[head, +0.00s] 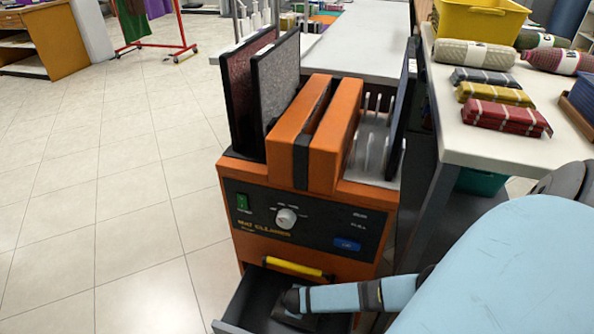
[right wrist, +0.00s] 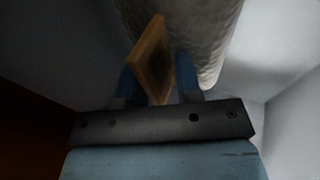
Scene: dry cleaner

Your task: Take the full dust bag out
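The orange mat cleaner (head: 300,225) stands on the floor, its front drawer (head: 240,300) pulled open at the bottom. My right arm reaches into this drawer, with the right gripper (head: 292,300) low inside it; its fingertips are hard to make out there. In the right wrist view, my right gripper (right wrist: 158,82) has its two blue fingers apart, on either side of a tan plate (right wrist: 152,58). A pale grey rounded body (right wrist: 205,35), which looks like the dust bag, lies just beyond the plate. The view is dark, and contact is unclear. My left gripper is not in view.
A yellow handle (head: 295,268) is on the machine's front above the drawer. Mats (head: 275,85) stand in its top. At right, a white table (head: 470,145) carries rolled and folded mats and a yellow crate (head: 478,20). The tiled floor at left is clear.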

